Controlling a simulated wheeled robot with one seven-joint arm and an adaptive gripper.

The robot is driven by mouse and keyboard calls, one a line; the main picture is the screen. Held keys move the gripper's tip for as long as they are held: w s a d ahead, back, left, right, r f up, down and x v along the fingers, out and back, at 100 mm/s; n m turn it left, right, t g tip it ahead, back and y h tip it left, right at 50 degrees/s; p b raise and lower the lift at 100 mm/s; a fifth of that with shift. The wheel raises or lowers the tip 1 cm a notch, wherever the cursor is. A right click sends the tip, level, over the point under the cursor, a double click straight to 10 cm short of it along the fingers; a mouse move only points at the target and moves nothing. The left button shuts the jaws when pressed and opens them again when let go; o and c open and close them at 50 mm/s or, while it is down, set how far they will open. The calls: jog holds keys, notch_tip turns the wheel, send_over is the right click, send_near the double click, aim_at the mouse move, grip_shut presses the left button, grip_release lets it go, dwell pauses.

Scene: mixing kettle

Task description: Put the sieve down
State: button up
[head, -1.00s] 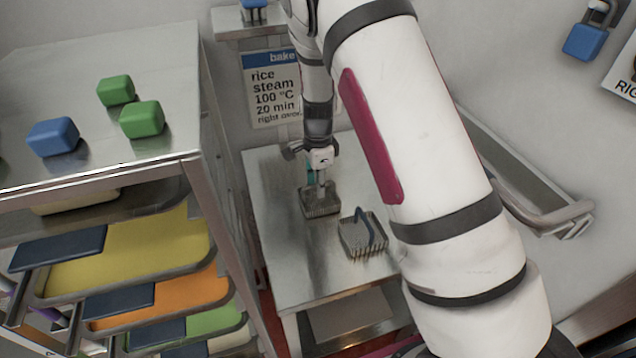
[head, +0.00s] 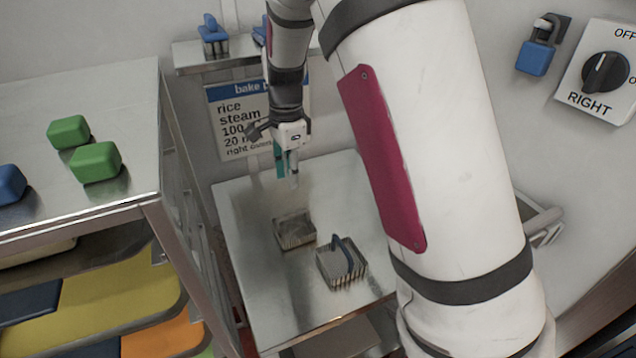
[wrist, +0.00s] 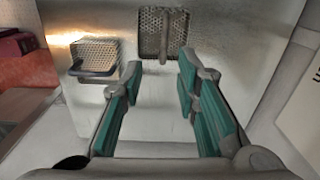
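A square wire-mesh sieve (head: 294,233) sits upright on the metal table. It also shows in the wrist view, with a grey handle (wrist: 163,45), just beyond my fingertips. A second mesh basket (head: 343,268) with a dark blue handle stands close beside it, to the right and nearer in the head view; it is at the left in the wrist view (wrist: 97,52). My gripper (head: 288,172) is above the table, apart from the sieve. In the wrist view its green-padded fingers (wrist: 160,78) are spread with nothing between them.
The metal table (head: 250,290) has bare room left of and in front of the baskets. A steel rack with green blocks (head: 95,162) on top stands at left. A wall shelf (head: 195,64) and a recipe sign (head: 228,110) are behind my gripper.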

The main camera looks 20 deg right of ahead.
jog(key=s+r+n+t+y, duration=0.1)
jog(key=s+r+n+t, duration=0.1)
jog(key=s+r+n, duration=0.95)
jog(key=s+r+n+t+h, duration=0.1)
jog(key=s+r+n+t, duration=0.2)
jog(key=s, duration=1.3)
notch_tip(320, 180, up, 3)
jog(key=n, duration=0.3)
jog(key=shift+f, duration=0.2)
